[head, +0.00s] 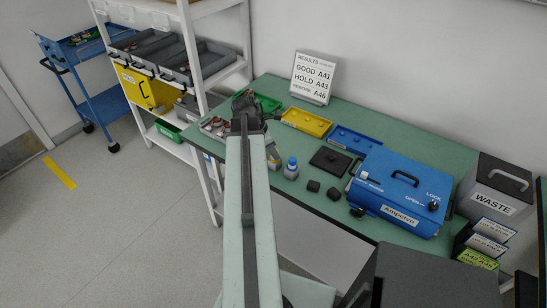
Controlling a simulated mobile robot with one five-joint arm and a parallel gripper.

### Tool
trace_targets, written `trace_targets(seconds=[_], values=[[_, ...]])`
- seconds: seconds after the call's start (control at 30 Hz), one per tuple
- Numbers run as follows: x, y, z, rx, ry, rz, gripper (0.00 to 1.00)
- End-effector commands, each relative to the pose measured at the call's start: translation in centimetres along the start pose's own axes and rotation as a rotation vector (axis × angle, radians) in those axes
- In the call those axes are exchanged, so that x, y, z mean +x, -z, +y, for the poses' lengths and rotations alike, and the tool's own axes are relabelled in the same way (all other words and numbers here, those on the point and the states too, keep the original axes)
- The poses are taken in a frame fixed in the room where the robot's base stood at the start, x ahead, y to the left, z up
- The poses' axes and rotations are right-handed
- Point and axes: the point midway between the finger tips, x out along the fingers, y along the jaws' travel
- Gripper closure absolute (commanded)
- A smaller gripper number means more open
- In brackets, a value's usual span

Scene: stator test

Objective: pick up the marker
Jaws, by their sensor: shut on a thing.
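My gripper (249,103) is at the far end of my outstretched arm, over the left part of the green-topped bench (350,122). It is small, dark and seen from behind. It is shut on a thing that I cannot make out. I cannot pick out a marker anywhere in the head view; my gripper and arm hide part of the bench around them.
A grey tray (213,127) of small parts, a green bin (267,101), yellow bin (307,121) and blue-capped bottle (291,168) are near my arm. A blue Ampelvo box (400,192) and WASTE bin (494,190) stand right. A white shelf rack (190,60) stands left.

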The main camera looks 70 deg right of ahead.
Motion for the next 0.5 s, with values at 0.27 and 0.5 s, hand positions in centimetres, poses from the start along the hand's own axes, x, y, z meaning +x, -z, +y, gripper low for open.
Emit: trace_targets(seconds=[0.27,0.5], values=[[-2.0,-0.9,0.0,0.001,0.000,0.000,1.00],[-6.7,-2.9,0.0,0.001,0.000,0.000,1.00]])
